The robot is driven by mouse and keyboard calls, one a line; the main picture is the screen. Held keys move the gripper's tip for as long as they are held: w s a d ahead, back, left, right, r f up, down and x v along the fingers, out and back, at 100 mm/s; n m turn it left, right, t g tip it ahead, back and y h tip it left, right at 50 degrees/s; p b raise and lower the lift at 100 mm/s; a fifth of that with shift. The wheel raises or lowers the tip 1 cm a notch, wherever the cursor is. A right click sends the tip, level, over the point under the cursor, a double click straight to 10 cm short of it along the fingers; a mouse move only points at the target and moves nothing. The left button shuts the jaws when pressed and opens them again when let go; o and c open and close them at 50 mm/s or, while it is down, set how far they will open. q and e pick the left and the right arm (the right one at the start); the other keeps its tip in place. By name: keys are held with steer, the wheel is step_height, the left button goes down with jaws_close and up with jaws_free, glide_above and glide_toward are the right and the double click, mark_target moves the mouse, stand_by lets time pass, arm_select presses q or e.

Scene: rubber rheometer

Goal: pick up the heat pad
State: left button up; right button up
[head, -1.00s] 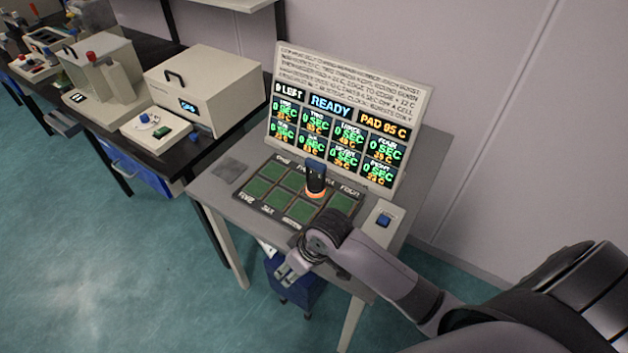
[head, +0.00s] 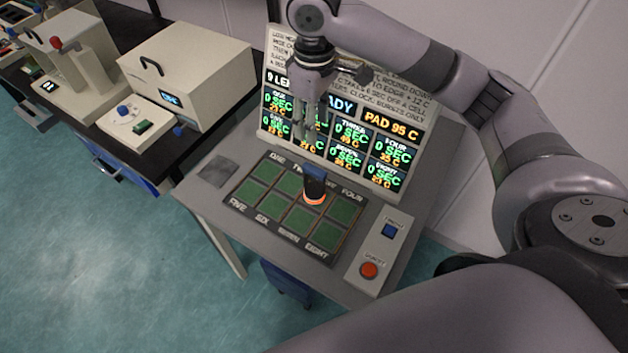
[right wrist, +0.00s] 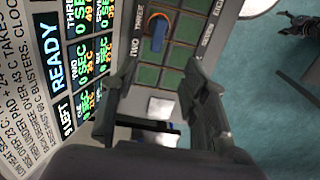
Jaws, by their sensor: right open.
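The heat pad (head: 315,182) stands upright on the grid board (head: 326,252), apparently at the third cell of the back row. It has a dark and blue handle with an orange glowing ring at its base. In the right wrist view the blue handle (right wrist: 159,32) shows near the top, beyond the fingers. My right gripper (head: 311,138) is open and empty, fingers pointing down. It is above and behind the pad, in front of the display panel, and apart from the pad.
The upright display panel (head: 392,122) rises behind the grid and reads PAD 95 C. A control box with a blue button (head: 389,230) and a red button (head: 369,270) stands right of the grid. A grey square (head: 218,171) lies at left. A boxy instrument (head: 190,62) stands on the left bench.

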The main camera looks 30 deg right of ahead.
step_height(320, 180, down, 5)
steer(key=p, duration=0.2)
glide_above(314, 169)
steer(key=f, duration=0.6)
steer(key=shift+s+a, duration=0.1)
steer(key=shift+s, duration=0.15)
steer(key=shift+f, duration=0.4)
steer(key=shift+f+p, duration=0.4)
steer(key=f, duration=0.2)
steer(key=f+p, duration=0.1)
steer(key=f, duration=0.1)
steer(key=shift+w+f, duration=0.1)
steer(key=shift+w, duration=0.15)
arm_select(q)
steer(key=r, duration=0.4)
steer(key=shift+s+a, duration=0.15)
steer(key=shift+a, duration=0.05)
arm_select(e)
steer(key=shift+c, duration=0.2)
jaws_close()
arm_select(q)
steer(key=shift+s, duration=0.1)
